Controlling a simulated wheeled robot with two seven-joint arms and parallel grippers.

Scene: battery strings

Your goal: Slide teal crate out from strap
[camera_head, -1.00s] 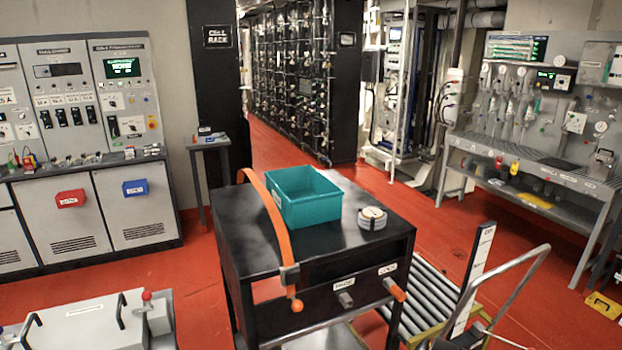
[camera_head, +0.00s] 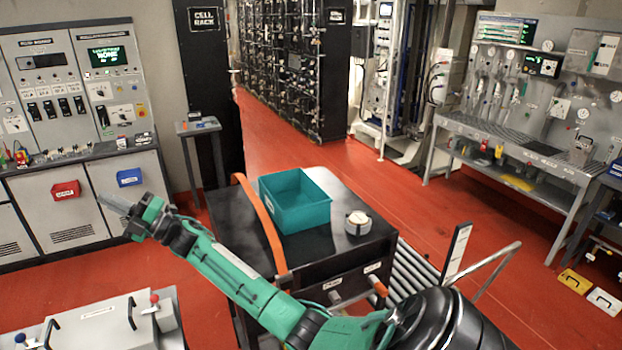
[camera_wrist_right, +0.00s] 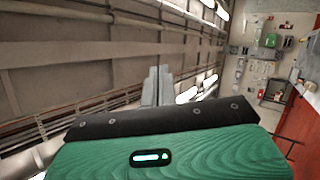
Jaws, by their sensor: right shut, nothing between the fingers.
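The teal crate (camera_head: 297,203) sits upright and open-topped on the black cart top (camera_head: 335,249). The orange strap (camera_head: 262,221) runs along the crate's left side, from the cart's back edge to its front edge. It is beside the crate, and I cannot tell whether they touch. My right gripper (camera_head: 114,201) is at the far left, well away from the crate, at the end of my green arm that crosses the cart's front. Its fingers (camera_wrist_right: 157,86) are shut and empty in the right wrist view, which faces the ceiling. My left gripper is not in view.
A round white-topped item (camera_head: 357,223) stands right of the crate. A roller conveyor (camera_head: 409,275) lies right of the cart. A small side table (camera_head: 198,126) stands behind it. A red bin (camera_head: 65,190) and a blue bin (camera_head: 130,177) hang on the left cabinets.

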